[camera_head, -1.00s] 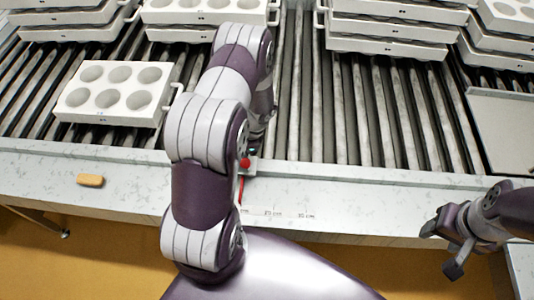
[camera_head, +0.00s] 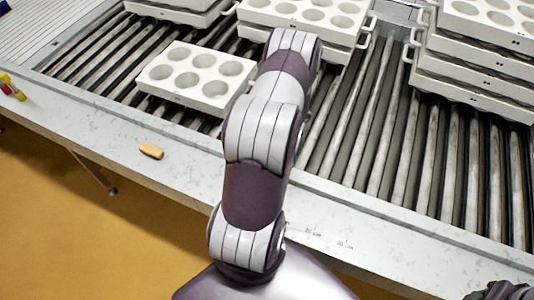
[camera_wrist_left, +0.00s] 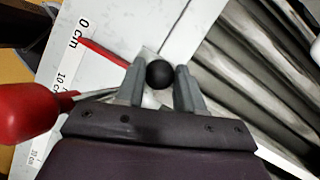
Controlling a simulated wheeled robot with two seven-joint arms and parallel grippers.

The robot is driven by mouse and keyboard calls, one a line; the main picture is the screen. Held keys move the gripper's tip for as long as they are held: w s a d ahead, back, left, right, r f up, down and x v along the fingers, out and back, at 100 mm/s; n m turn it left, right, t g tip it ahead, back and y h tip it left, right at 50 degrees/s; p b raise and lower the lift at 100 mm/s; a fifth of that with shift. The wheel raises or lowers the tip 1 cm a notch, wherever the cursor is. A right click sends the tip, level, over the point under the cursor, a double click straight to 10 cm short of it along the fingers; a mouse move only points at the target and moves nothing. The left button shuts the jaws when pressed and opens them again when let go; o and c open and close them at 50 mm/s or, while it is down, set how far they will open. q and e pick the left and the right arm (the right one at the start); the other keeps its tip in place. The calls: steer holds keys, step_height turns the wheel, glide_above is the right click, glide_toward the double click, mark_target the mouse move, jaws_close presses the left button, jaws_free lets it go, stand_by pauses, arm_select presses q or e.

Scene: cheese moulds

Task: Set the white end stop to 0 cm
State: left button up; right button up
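The white end stop (camera_wrist_left: 149,101) shows only in part in the left wrist view, between and below my left gripper's fingers. A round black knob (camera_wrist_left: 160,74) stands on it. My left gripper (camera_wrist_left: 160,70) has one finger on each side of the knob, closed against it. A red strip (camera_wrist_left: 105,53) runs from the stop to the scale, its tip beside the 0 cm label (camera_wrist_left: 81,33). A red ball handle (camera_wrist_left: 28,98) on a thin stem is close to the camera. In the head view my left arm hides the gripper and stop. Only a sliver of my right arm shows at the lower right corner.
The scale continues with the 20 cm mark (camera_head: 313,232) on the pale front ledge. A mould (camera_head: 196,77) lies on the rollers (camera_head: 345,140) left of my arm, with mould stacks behind and right. A tan block (camera_head: 151,151) lies on the ledge at left.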

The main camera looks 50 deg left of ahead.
arm_select(q)
steer(key=shift+o, duration=0.3)
steer(key=shift+s+a, duration=0.1)
steer(key=shift+a, duration=0.2)
steer(key=v, duration=1.2)
steer(key=shift+r, duration=0.35)
